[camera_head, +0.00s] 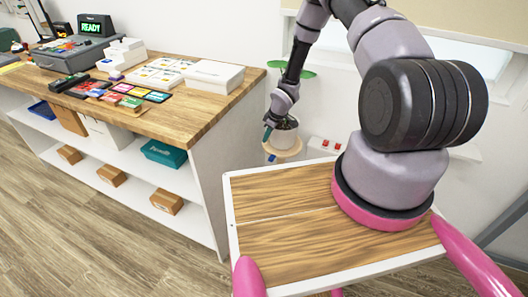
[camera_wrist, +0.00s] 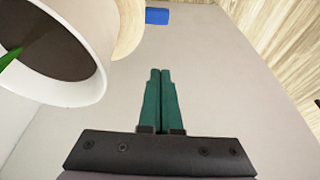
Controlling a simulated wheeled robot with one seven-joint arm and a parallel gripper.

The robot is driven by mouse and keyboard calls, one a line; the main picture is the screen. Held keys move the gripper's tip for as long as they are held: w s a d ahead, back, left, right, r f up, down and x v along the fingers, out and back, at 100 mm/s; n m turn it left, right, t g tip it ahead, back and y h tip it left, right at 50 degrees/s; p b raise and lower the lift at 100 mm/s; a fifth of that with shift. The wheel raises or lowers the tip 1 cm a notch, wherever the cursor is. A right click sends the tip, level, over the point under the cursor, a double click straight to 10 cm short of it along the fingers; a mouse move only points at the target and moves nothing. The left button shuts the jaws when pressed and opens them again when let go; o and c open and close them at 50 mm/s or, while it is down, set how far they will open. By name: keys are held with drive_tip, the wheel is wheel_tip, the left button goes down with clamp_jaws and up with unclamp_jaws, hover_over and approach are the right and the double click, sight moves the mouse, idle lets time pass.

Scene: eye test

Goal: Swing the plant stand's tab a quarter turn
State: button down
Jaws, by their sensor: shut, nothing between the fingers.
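The plant stand has a round pale wooden top (camera_head: 284,155), which also shows at the top of the wrist view (camera_wrist: 129,28). A white pot (camera_head: 284,138) with a green plant stands on it; the pot fills the upper left of the wrist view (camera_wrist: 88,80). A small blue tab (camera_head: 271,158) shows at the stand's front; in the wrist view a blue block (camera_wrist: 157,16) lies beyond my fingertips. My gripper (camera_head: 267,134) is beside the pot. Its green fingers (camera_wrist: 160,73) are together, empty and apart from the blue block. The stand's lower part is mostly hidden.
A wooden-topped shelf unit (camera_head: 190,118) with cards, boxes and a register stands at the left. My own wood-topped base fills the front. A white wall strip with red switches (camera_head: 325,144) is right of the stand. The floor (camera_head: 90,235) at lower left is clear.

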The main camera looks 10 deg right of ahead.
wheel_tip(320, 180, down, 10)
drive_tip(key=shift+s+d+r, duration=0.15)
drive_tip(key=shift+d+r, duration=0.05)
idle(0.5)
